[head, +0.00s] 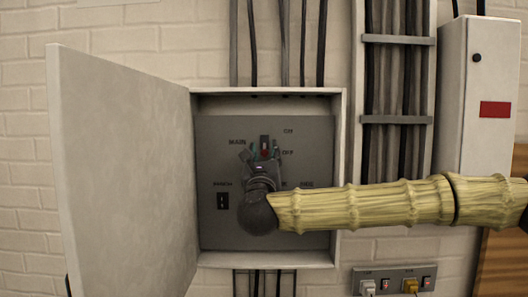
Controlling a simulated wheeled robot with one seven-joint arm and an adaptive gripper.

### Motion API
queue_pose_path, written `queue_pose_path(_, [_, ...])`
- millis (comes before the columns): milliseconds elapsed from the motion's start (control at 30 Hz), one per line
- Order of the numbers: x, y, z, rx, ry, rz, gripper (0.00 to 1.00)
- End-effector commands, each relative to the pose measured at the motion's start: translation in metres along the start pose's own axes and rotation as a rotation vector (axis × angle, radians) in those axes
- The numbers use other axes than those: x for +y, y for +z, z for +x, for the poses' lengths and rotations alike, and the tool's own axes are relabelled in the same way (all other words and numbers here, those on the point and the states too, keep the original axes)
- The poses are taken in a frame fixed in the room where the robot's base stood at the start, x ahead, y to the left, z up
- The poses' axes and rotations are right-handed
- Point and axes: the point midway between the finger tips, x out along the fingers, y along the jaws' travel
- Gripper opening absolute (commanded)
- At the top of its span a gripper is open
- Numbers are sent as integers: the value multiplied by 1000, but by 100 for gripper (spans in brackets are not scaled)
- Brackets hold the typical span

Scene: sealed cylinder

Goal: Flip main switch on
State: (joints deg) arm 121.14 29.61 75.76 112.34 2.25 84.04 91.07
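The main switch (264,142) sits high on the grey panel (212,150) inside an open wall box, between the MAIN label and the ON and OFF labels. A dark part shows at its top, with red below it near the OFF level. My gripper (263,152) is in front of the panel, just below the switch, pointing up at it. Its two fingers are spread, one on each side of the red part. I cannot tell whether they touch it. My gripper and wrist hide the middle of the panel.
The box door (125,175) stands wide open on the left. A smaller black breaker switch (223,200) is at the panel's lower left. A cable rack (398,80) and a white cabinet (478,100) are on the right. A socket plate (394,280) with plugs is below my arm.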

Motion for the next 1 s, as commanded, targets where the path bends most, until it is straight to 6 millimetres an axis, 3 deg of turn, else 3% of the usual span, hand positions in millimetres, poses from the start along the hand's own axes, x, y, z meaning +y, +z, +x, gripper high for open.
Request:
queue_pose_path(233, [0,0,0,0,0,0,39])
queue_pose_path(467, [0,0,0,0,0,0,0])
queue_pose_path(1000, [-2,8,0,102,19,-3,0])
